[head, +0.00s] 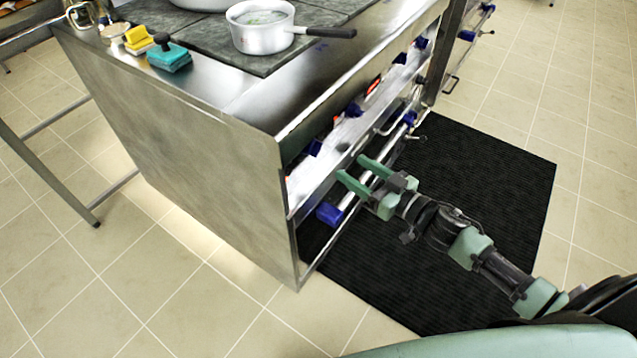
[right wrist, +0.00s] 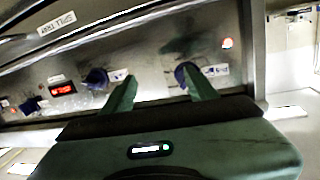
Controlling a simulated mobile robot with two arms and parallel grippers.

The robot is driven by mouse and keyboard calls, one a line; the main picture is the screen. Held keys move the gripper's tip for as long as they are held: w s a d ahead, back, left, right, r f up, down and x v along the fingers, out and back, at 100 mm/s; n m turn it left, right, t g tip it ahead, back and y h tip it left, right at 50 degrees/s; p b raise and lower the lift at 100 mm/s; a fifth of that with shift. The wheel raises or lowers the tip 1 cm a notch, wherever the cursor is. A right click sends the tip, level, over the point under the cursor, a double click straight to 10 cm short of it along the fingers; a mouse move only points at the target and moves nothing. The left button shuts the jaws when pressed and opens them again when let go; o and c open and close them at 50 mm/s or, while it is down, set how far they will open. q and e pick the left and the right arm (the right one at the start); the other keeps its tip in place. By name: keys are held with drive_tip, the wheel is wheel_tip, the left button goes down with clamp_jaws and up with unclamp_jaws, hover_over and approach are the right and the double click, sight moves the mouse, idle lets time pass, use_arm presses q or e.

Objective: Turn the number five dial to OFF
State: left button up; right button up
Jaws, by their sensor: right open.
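The stove's front panel carries a row of blue dials, including a near one (head: 313,148) and another farther along (head: 353,109). The numbers on the dials are too small to read, so I cannot tell which is number five. My right gripper (head: 357,172) is open in front of the panel near its close end, fingers toward it. In the right wrist view the gripper (right wrist: 158,78) has one blue dial (right wrist: 183,74) partly behind its right finger and another dial (right wrist: 96,78) just left of its left finger. My left gripper is not in view.
A metal rail (head: 350,195) with blue ends runs below the dials. A saucepan (head: 262,35) with a dark handle stands on the stove top, with sponges (head: 168,56) at the left. A red display (right wrist: 62,90) lies between dials. A black mat (head: 490,180) covers the floor.

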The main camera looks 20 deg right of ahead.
sight(319, 152)
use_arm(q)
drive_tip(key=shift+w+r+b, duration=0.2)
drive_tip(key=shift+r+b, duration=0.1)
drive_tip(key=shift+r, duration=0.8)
use_arm(e)
drive_tip(key=shift+w+a+r+n+y, duration=0.15)
drive_tip(key=shift+w+a+r+y, duration=0.3)
drive_tip(key=shift+w+a, duration=0.6)
drive_tip(key=shift+w+a+r+n+y, duration=0.2)
drive_tip(key=shift+w+a+r, duration=0.45)
drive_tip(key=shift+a, duration=0.7)
drive_tip(key=shift+w+a+r+n+y, duration=0.15)
drive_tip(key=shift+w+a+r+y, duration=0.3)
drive_tip(key=shift+w+a, duration=0.6)
drive_tip(key=shift+s+a+r, duration=0.1)
drive_tip(key=shift+s+a, duration=0.05)
drive_tip(key=shift+s, duration=0.05)
clamp_jaws()
